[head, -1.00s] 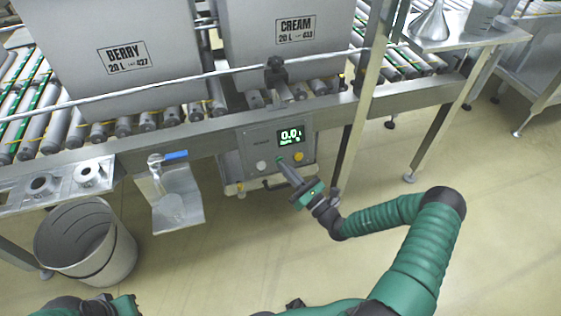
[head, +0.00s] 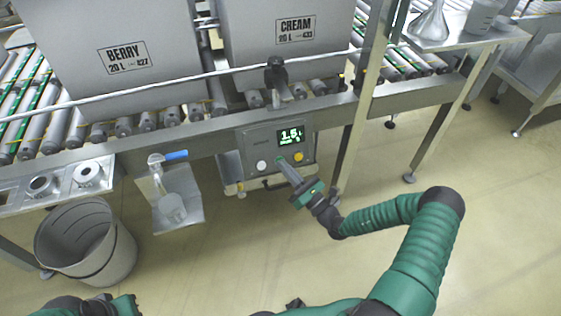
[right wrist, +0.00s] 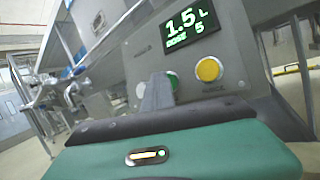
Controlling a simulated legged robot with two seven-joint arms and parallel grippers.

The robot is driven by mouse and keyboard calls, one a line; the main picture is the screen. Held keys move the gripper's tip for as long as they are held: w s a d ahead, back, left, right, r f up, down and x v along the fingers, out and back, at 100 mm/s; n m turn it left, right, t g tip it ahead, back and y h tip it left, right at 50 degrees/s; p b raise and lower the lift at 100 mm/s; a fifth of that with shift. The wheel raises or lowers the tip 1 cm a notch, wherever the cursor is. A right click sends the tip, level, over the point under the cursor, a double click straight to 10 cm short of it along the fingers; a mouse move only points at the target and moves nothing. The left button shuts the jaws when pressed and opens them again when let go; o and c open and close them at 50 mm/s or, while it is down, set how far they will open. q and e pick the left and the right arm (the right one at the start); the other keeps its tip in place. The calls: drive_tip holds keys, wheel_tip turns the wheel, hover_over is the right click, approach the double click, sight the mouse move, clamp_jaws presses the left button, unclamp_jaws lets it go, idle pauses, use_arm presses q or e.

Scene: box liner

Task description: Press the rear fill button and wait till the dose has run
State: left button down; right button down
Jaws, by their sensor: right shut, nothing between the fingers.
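The grey control panel (head: 262,142) hangs under the conveyor's front rail. Its lit display (head: 290,135) reads 1.5 L; the display also shows in the right wrist view (right wrist: 188,24). Below it are a white button (right wrist: 140,90), a green button (right wrist: 173,76) and a yellow button (right wrist: 208,69). My right gripper (head: 281,161) is shut and empty, its fingertips at the green button and partly covering it. I cannot tell how far the button is pushed in. A dark and green part of my left arm shows at the lower left edge; its fingers cannot be made out.
Grey BERRY (head: 130,90) and CREAM (head: 290,60) containers stand above the roller conveyor. A tap with a blue lever (head: 175,155) is left of the panel, over a small tray with a cup (head: 172,208). A bin (head: 85,245) stands lower left.

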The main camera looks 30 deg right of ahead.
drive_tip(key=shift+s+a+r+p, duration=0.2)
drive_tip(key=shift+s+p, duration=0.55)
drive_tip(key=shift+p, duration=0.1)
drive_tip(key=s+p, duration=0.1)
drive_tip(key=s+r+p, duration=0.1)
drive_tip(key=s, duration=0.1)
drive_tip(key=s+a+p, duration=0.1)
drive_tip(key=p, duration=0.1)
drive_tip(key=shift+s+r, duration=0.3)
drive_tip(key=shift+r, duration=0.05)
